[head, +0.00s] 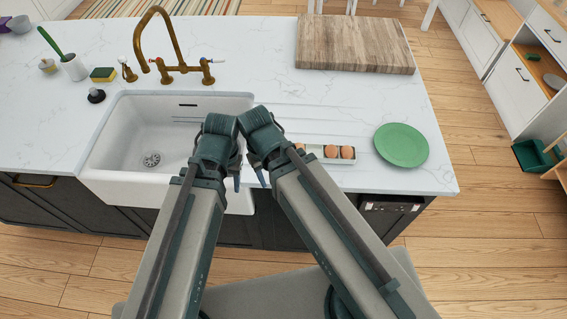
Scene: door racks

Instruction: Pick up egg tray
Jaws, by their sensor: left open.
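The egg tray (336,160) lies on the white counter, right of the sink and left of the green plate. A few brown eggs show in it, and its left part is hidden behind my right arm. My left gripper (235,178) is open over the right front part of the sink, left of the tray and apart from it. My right gripper (261,178) is close beside it, mostly hidden behind its own arm, and its jaws cannot be made out.
The green plate (401,145) lies right of the tray. A wooden board (354,45) lies at the back. The white sink (140,125) with a brass faucet (158,45) is at the left. A sponge (103,74) and a brush holder (75,68) stand at the far left.

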